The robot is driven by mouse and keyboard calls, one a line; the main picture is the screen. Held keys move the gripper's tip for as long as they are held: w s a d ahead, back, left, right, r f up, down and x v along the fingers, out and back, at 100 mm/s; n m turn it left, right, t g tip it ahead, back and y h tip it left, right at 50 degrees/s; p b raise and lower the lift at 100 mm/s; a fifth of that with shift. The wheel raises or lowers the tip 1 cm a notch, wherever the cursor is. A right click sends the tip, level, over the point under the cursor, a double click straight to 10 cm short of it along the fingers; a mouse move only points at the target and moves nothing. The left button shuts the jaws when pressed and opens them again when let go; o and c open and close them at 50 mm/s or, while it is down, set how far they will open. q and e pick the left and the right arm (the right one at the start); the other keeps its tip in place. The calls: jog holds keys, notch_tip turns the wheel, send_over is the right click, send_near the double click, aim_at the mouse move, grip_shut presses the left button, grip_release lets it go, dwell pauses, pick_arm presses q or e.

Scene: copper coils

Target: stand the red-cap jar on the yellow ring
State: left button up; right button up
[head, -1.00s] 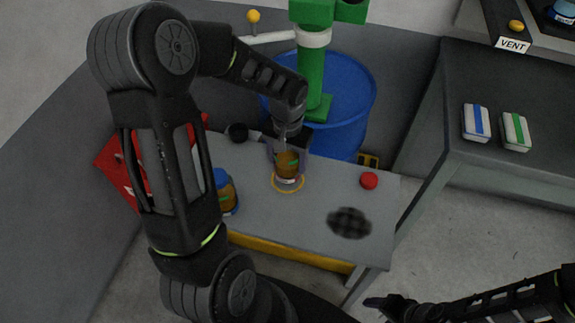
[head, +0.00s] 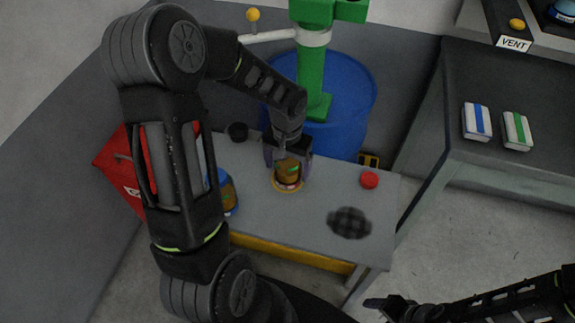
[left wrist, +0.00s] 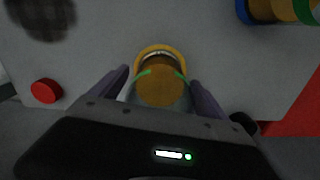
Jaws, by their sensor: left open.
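The jar (head: 288,172) with brown contents stands upright on the yellow ring (head: 275,187) on the grey table. A reddish band shows near its foot; I cannot make out a red cap on its top. In the left wrist view the jar (left wrist: 160,88) sits between my fingers, with the yellow ring (left wrist: 160,48) showing as an arc behind it. My left gripper (head: 288,164) is open, one finger on each side of the jar. My right gripper (head: 380,303) is at the lower edge, away from the table; its jaw state is unclear.
A red round thing (head: 369,180) and a dark checked patch (head: 349,222) lie to the right. A blue barrel (head: 345,110) with a green post (head: 311,75) stands behind the table.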

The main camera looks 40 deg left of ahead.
pick_arm(q)
notch_tip(320, 180, up, 12)
jog(key=shift+r+p, duration=0.15)
jog(key=shift+p, duration=0.6)
dwell(0.4)
